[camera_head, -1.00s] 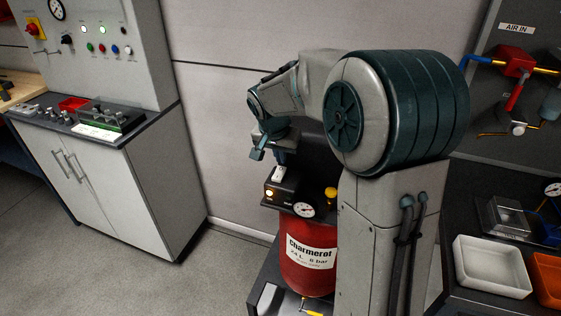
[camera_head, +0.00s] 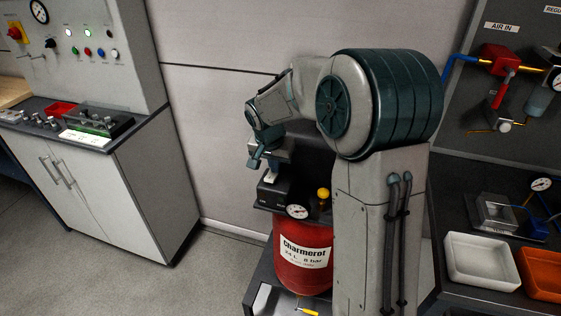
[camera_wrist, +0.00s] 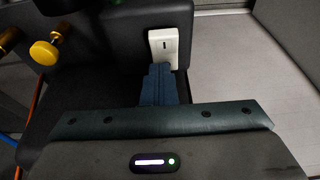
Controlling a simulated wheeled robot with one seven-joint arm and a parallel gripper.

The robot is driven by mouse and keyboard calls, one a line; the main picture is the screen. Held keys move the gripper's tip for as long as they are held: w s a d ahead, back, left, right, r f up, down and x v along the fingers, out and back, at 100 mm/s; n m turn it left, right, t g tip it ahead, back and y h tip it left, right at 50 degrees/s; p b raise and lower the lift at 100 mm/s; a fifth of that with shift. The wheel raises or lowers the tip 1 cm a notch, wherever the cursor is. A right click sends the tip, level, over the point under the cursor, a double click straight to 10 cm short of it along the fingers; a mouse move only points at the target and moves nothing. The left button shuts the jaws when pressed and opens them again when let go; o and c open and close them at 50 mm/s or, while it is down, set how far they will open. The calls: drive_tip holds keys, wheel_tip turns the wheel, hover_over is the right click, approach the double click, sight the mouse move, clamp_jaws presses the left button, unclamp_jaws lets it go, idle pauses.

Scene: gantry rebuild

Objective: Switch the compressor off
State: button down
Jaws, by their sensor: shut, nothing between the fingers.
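The compressor (camera_head: 305,262) is a red tank labelled Charmerot with a black control box (camera_head: 272,192) on top. Its white rocker switch (camera_wrist: 163,47) is upright in the wrist view, with a dark bar mark on its upper part. In the head view a little of the switch (camera_head: 268,178) shows under my gripper. The lamp on the box front looks dark. My gripper (camera_wrist: 160,72) is shut and empty, its blue fingertips over the lower end of the switch. I cannot tell whether they touch it.
A round gauge (camera_head: 297,211) and a yellow knob (camera_head: 323,193) sit beside the box; the knob (camera_wrist: 44,52) is left in the wrist view. A white cabinet (camera_head: 105,190) stands left. A bench with a white tray (camera_head: 482,262) stands right. Floor between cabinet and compressor is clear.

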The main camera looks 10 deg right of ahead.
sight(270, 178)
drive_tip(key=shift+s+a+f, duration=0.2)
drive_tip(key=shift+a, duration=0.15)
drive_tip(key=shift+s+a+b, duration=0.4)
drive_tip(key=shift+s+b, duration=0.1)
drive_tip(key=shift+s, duration=0.15)
drive_tip(key=shift+r, duration=0.15)
drive_tip(key=v, duration=0.1)
drive_tip(key=p+v, duration=0.2)
drive_tip(key=shift+w+r, duration=0.25)
drive_tip(key=shift+r, duration=0.2)
drive_tip(key=v, duration=1)
drive_tip(key=shift+s+b, duration=0.35)
drive_tip(key=shift+b, duration=0.05)
drive_tip(key=shift+w+a+r, duration=0.1)
drive_tip(key=shift+a, duration=0.05)
drive_tip(key=w+p, duration=0.1)
drive_tip(key=p, duration=0.1)
drive_tip(key=shift+w+r+t+p, duration=0.15)
drive_tip(key=shift+t+p, duration=0.15)
